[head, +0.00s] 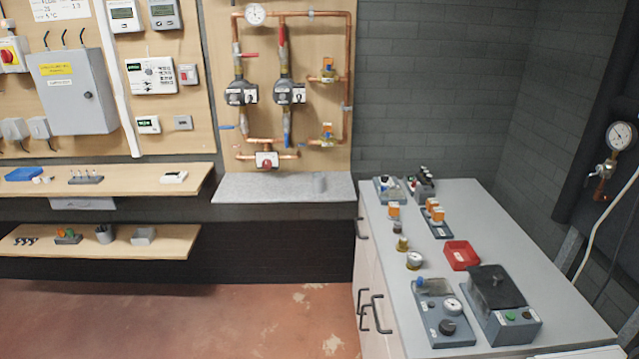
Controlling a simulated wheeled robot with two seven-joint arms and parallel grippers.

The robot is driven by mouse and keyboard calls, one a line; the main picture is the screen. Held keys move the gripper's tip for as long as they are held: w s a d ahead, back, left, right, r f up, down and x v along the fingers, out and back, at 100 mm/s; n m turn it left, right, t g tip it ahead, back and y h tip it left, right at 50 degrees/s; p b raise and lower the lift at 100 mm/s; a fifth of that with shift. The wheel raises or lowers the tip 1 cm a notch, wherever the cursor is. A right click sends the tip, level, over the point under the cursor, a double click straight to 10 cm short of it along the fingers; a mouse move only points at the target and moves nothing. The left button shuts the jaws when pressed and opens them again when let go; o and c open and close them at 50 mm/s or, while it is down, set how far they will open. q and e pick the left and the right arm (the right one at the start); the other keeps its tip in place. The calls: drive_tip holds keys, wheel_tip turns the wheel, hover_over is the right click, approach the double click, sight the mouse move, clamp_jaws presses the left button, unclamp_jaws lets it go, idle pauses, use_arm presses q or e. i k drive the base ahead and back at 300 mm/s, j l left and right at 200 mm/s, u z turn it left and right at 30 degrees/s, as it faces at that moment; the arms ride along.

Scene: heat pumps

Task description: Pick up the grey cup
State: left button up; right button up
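A small dark grey cup (104,235) stands upright on the lower wooden shelf (178,250) at the left, between a block with green and orange parts and a light grey box. Neither of my grippers shows in the head view.
A pale worktop (390,265) over drawers stands at the right with a red tray (461,255), gauges and grey instrument boxes. An upper wooden shelf (130,180) runs above the lower one. The reddish floor (200,320) in front of the shelves is clear.

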sight(319, 183)
drive_tip(key=i+j+z, duration=0.5)
drive_tip(key=i+j, duration=2.2)
drive_tip(key=i, duration=0.05)
